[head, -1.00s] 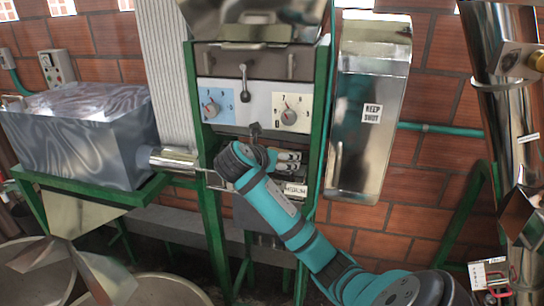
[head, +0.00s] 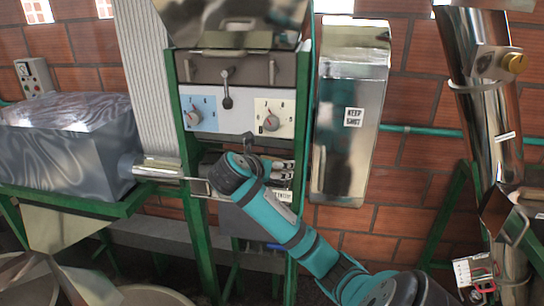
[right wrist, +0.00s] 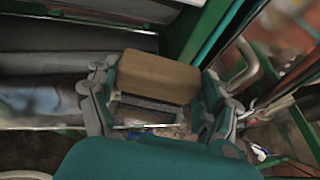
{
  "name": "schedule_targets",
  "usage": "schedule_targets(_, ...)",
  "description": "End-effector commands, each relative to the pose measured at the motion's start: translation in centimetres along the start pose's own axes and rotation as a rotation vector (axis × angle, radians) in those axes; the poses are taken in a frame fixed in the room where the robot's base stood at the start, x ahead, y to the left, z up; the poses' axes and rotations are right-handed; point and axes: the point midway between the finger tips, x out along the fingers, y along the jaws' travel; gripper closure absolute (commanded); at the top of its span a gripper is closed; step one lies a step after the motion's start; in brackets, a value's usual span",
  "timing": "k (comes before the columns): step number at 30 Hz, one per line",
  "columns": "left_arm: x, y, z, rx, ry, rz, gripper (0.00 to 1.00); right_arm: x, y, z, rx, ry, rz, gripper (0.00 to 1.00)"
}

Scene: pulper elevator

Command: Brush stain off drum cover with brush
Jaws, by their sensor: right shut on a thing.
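My right gripper (head: 283,172) is in front of the green-framed machine, below its dial panel, and is partly hidden by my own wrist in the head view. In the right wrist view, my right gripper (right wrist: 157,90) is shut on a brown wooden block, the brush (right wrist: 157,77), with one finger on each side. Its bristles are not clear. A shiny metal hood (head: 235,22) tops the machine. I cannot tell for sure which part is the drum cover, and no stain stands out. My left gripper is not in view.
The dial panel (head: 234,112) has two knobs and a lever. A green post (head: 303,110) and a tall metal box (head: 345,150) stand at its right. A grey tank (head: 65,150) is at the left, and a steel pipe (head: 490,100) at the far right.

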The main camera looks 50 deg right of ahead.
Motion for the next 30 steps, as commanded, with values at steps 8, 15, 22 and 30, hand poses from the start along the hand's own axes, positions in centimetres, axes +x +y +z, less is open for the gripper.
schedule_targets(8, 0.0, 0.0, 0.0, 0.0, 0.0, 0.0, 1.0, -0.3, 0.5, -0.4, -0.001, 0.001, 0.001, 0.45)
schedule_targets(15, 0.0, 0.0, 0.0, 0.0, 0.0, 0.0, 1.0, -0.7, 2.3, -0.6, -0.001, 0.002, 0.002, 0.45)
schedule_targets(22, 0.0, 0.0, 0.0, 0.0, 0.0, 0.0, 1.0, -0.8, 3.0, -0.7, -0.002, 0.001, 0.002, 0.45)
schedule_targets(30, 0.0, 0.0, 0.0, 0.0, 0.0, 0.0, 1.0, -1.3, 4.8, -0.7, -0.001, 0.002, 0.001, 0.45)
